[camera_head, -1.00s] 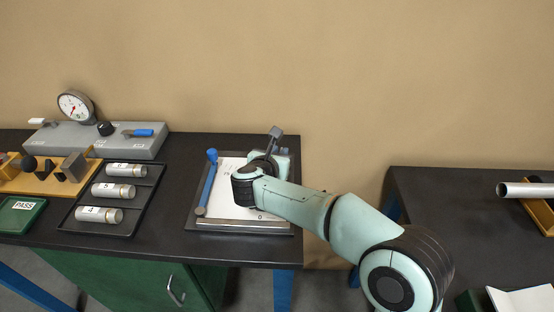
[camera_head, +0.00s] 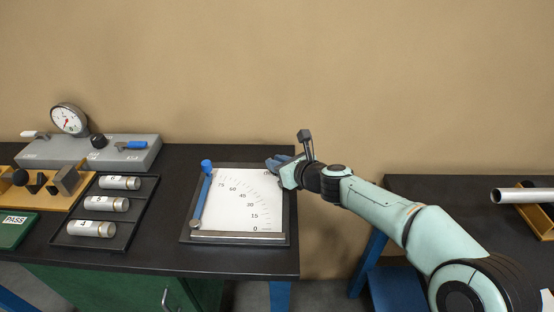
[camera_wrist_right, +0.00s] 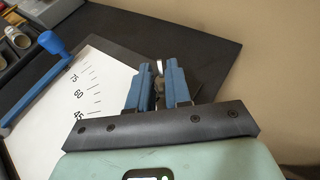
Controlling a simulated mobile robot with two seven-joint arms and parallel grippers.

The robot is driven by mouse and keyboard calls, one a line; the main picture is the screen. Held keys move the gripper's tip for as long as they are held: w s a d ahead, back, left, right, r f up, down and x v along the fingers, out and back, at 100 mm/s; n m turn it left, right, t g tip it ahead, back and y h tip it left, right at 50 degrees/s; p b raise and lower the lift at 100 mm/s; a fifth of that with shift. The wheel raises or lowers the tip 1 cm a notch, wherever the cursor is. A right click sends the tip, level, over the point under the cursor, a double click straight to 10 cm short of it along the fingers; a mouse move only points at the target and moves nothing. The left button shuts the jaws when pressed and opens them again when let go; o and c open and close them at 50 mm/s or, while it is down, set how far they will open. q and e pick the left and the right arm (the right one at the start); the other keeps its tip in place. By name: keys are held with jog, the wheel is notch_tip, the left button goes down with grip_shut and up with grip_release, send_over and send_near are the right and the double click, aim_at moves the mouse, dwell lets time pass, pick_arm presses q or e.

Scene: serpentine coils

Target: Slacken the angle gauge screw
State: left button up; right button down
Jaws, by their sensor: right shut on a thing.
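The angle gauge (camera_head: 237,237) lies flat on the dark bench, a dark base with a white scale plate (camera_head: 232,210) marked in degrees. Its blue arm (camera_head: 202,198) stands past the 75 mark, with a blue knob (camera_head: 206,166) at its far end. My right gripper (camera_head: 274,163) is at the gauge's back right corner. In the right wrist view its blue fingers (camera_wrist_right: 159,85) are shut on a small silver and dark piece (camera_wrist_right: 159,68), apparently the screw; the fingers hide most of it. My left gripper is not in view.
Left of the gauge is a black tray (camera_head: 108,245) with labelled cylinders. Behind it stands a grey block (camera_head: 70,153) with a dial (camera_head: 69,119). A wooden holder (camera_head: 42,186) and green PASS box (camera_head: 15,231) are at far left. Another bench (camera_head: 440,190) stands right, across a gap.

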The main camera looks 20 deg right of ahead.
jog(key=shift+d+f+n+g+y+p, duration=0.1)
jog(key=shift+d+n+g+y+p, duration=0.1)
jog(key=shift+n+y+p, duration=0.25)
jog(key=shift+d+n+g+y+p, duration=0.1)
jog(key=shift+n+g+y+p, duration=0.15)
jog(key=shift+n+y, duration=0.25)
jog(key=n+g+y+p, duration=0.1)
jog(key=y+p, duration=0.1)
jog(key=n+g+y+p, duration=0.1)
jog(key=n+p, duration=0.1)
jog(key=shift+w+d+n+y+p, duration=0.1)
jog(key=shift+w+n+y+p, duration=0.05)
jog(key=shift+n+y+p, duration=0.15)
jog(key=n+g+y+p, duration=0.2)
jog(key=n+g+p, duration=0.1)
jog(key=p, duration=0.2)
jog(key=shift+w+f+y, duration=0.1)
jog(key=shift+f+y, duration=0.05)
jog(key=shift+y, duration=0.1)
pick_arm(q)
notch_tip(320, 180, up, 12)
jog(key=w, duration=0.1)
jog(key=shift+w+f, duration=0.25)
pick_arm(e)
jog(key=shift+f, duration=0.1)
jog(key=shift+f, duration=0.1)
jog(key=c, duration=1.3)
grip_release()
jog(key=shift+r, duration=0.25)
